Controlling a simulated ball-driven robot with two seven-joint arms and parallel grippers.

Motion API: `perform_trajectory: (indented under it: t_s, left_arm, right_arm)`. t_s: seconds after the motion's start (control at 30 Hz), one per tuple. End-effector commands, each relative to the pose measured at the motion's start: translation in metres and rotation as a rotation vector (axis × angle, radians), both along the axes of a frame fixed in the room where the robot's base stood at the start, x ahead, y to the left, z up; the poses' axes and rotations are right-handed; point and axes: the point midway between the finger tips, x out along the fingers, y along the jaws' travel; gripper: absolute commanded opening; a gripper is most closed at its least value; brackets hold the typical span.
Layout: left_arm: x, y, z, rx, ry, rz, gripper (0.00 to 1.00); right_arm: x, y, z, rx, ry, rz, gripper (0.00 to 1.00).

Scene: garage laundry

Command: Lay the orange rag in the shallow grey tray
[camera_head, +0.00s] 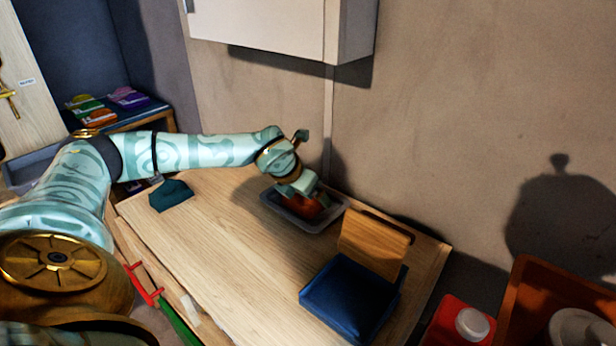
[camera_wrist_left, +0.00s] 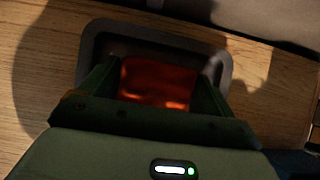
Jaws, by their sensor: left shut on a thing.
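The orange rag (camera_head: 308,206) is at my left gripper (camera_head: 312,197), over the shallow grey tray (camera_head: 328,221) on the wooden table. In the left wrist view the rag (camera_wrist_left: 158,82) shows between the two fingers of my left gripper (camera_wrist_left: 160,88), which is shut on it. The dark rim of the tray (camera_wrist_left: 222,68) surrounds the rag there. I cannot tell whether the rag touches the tray floor. My right gripper is not in view.
A dark teal cloth (camera_head: 172,195) lies at the table's left. A blue folded item (camera_head: 350,298) and an upright wooden board (camera_head: 375,243) stand right of centre. A white cabinet (camera_head: 265,25) hangs above. An orange crate (camera_head: 527,290) is at lower right. The table's front middle is clear.

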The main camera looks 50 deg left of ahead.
Motion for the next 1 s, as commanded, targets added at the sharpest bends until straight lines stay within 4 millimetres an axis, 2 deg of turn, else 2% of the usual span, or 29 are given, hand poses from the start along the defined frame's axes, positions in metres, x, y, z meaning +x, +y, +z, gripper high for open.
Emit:
perform_trajectory:
  t_s: [0.13,0.17,0.2,0.4,0.53,0.8,1.0]
  left_arm:
    - [0.000,0.000,-0.003,0.000,0.001,0.000,0.64]
    - [0.000,0.000,-0.003,0.000,0.000,0.000,0.96]
    - [0.000,0.000,-0.002,0.000,0.000,0.000,1.00]
    - [0.000,0.000,-0.001,0.000,0.000,0.000,1.00]
    - [-0.004,0.000,0.009,0.000,-0.002,0.000,1.00]
    - [-0.037,-0.003,0.063,0.003,-0.005,-0.001,1.00]
    - [-0.057,-0.005,0.092,0.002,-0.002,-0.001,1.00]
  right_arm:
    - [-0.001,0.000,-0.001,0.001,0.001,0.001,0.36]
    - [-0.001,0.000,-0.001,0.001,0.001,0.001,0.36]
    - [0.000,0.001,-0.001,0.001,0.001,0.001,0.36]
    - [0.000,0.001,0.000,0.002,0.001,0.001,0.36]
    - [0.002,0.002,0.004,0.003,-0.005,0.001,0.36]
    - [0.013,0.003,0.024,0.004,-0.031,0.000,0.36]
    - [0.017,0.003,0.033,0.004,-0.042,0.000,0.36]
